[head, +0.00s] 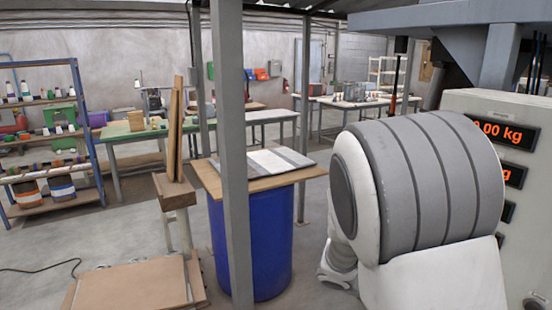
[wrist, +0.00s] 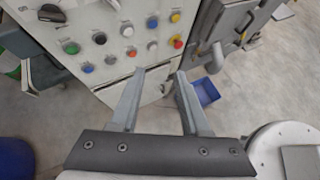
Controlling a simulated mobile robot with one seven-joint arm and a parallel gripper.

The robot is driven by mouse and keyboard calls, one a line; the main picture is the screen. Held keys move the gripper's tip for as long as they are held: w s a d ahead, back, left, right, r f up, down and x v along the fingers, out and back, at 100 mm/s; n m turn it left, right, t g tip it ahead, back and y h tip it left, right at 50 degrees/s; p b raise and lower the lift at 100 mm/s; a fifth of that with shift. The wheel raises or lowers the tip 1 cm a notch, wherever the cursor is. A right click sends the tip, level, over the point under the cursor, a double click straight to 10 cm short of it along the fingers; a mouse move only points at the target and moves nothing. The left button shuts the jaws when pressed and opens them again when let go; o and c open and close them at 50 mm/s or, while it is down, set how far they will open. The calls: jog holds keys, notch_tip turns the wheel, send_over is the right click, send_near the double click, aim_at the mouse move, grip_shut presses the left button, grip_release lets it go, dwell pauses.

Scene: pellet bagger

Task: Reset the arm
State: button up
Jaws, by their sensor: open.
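My gripper (wrist: 159,73) shows in the wrist view with its two grey fingers apart and nothing between them. It is in front of a pale control panel (wrist: 110,75) with several coloured buttons and knobs. The fingertips appear over the panel's lower edge; I cannot tell how far away the panel is. In the head view, my large white and grey arm links fill the right side, and my gripper is out of sight.
In the head view, a display cabinet (head: 478,108) with red digits stands behind my arm. A grey post (head: 236,150) and a blue drum (head: 275,235) stand left of it. A blue bin (wrist: 204,92) is on the floor in the wrist view. Floor at left is partly clear.

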jog(key=s+a+r+m+t+y, duration=0.5)
jog(key=s+a+r+m+y, duration=0.6)
jog(key=m, duration=0.7)
jog(key=s+a+r, duration=0.2)
jog(key=s+a, duration=0.1)
jog(key=a, duration=0.1)
jog(key=shift+d, duration=0.1)
